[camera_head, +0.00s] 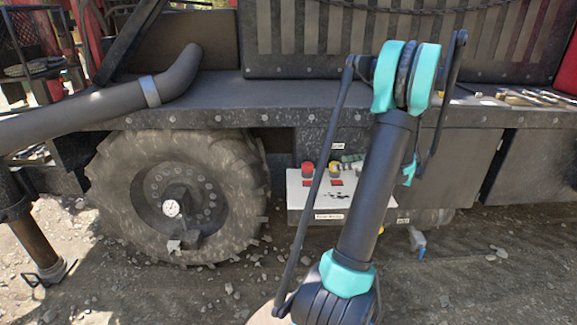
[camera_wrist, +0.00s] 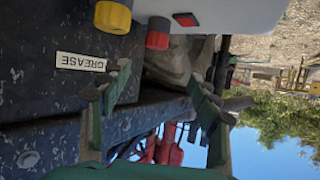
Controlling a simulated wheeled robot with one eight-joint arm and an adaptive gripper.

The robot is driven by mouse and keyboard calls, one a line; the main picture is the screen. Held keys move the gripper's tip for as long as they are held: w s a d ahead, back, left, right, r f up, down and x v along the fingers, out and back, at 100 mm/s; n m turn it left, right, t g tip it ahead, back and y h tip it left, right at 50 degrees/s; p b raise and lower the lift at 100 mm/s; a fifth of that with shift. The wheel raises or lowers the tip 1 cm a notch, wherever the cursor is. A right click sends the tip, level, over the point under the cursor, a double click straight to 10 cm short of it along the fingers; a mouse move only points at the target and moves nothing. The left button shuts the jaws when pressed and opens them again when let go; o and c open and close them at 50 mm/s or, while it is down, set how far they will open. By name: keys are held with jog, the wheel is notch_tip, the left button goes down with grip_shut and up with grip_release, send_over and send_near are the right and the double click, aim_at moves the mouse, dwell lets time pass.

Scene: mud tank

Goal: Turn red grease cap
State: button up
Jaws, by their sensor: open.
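A red cap (camera_head: 307,168) stands on a white panel box (camera_head: 294,190) under the truck deck, left of a yellow cap (camera_head: 333,168). In the wrist view, which is turned over, the red cap (camera_wrist: 158,32) is at the top, beside the yellow cap (camera_wrist: 113,17). A label reading GREASE (camera_wrist: 80,62) shows upside down near the yellow cap. My gripper (camera_wrist: 160,103) is open, its green fingers spread apart with nothing between them. The red cap lies beyond the fingertips, apart from them. In the head view my arm hides most of the gripper.
A large muddy wheel (camera_head: 125,195) with a gauge (camera_head: 171,208) is left of the panel. The deck edge (camera_head: 240,118) overhangs the panel. A thick hose (camera_head: 100,108) runs at left. Tools (camera_head: 530,97) lie on the deck at right. Stony ground in front is mostly clear.

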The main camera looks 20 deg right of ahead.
aim_at(309, 164)
jog(key=x, duration=1.7)
jog(key=shift+w+r, duration=0.25)
jog(key=shift+w, duration=0.25)
jog(key=c, duration=1.2)
